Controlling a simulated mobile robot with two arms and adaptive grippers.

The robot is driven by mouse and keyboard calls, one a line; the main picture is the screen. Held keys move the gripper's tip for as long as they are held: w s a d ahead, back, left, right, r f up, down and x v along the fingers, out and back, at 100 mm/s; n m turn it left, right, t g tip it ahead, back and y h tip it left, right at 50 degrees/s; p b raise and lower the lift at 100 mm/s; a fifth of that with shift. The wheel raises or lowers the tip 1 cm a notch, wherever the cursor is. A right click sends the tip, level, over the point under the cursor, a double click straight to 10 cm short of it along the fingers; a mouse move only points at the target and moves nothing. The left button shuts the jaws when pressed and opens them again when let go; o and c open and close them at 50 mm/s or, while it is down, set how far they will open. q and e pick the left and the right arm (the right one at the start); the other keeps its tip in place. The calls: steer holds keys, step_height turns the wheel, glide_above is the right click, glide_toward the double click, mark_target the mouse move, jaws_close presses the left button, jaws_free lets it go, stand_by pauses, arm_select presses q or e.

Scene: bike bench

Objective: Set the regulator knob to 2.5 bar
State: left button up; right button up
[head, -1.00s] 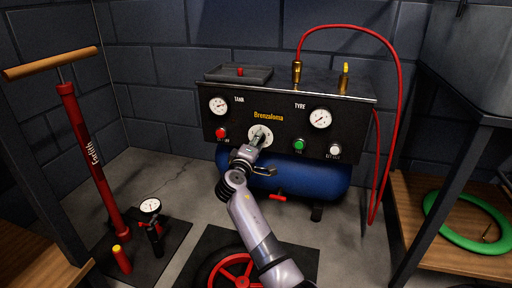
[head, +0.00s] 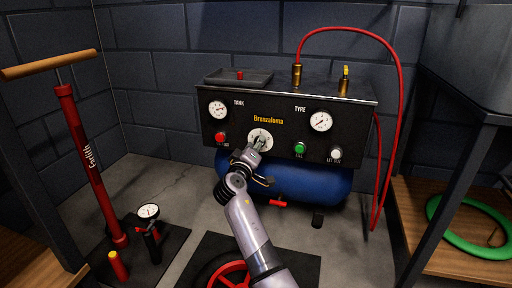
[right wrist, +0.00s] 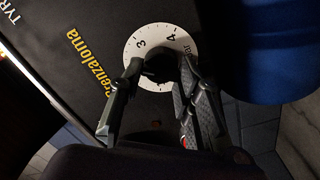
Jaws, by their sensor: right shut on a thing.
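The regulator dial (head: 265,133) is a white disc on the black front panel of the compressor, under the yellow Brenzaloma lettering. In the right wrist view, the dial (right wrist: 141,55) shows the numerals 3 and 4 and part of the word bar. The dark regulator knob (right wrist: 160,67) sits at its centre. My right gripper (head: 257,143) is shut on the knob; its two fingers (right wrist: 158,78) lie on either side of it in the wrist view. The fingers cover the rest of the scale, and I cannot read the pointer. My left gripper is not in view.
The tank gauge (head: 218,109) and red button (head: 221,137) are left of the dial. The tyre gauge (head: 320,121), green button (head: 300,148) and white button (head: 336,153) are right. A red hose (head: 398,95) arches over the right. A floor pump (head: 87,150) stands left.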

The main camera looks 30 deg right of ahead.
steer(key=shift+f, duration=0.15)
steer(key=o, duration=1.2)
steer(key=shift+c, duration=0.2)
steer(key=shift+r, duration=0.2)
step_height(320, 180, up, 10)
steer(key=shift+s+f, duration=0.15)
steer(key=shift+c, duration=0.2)
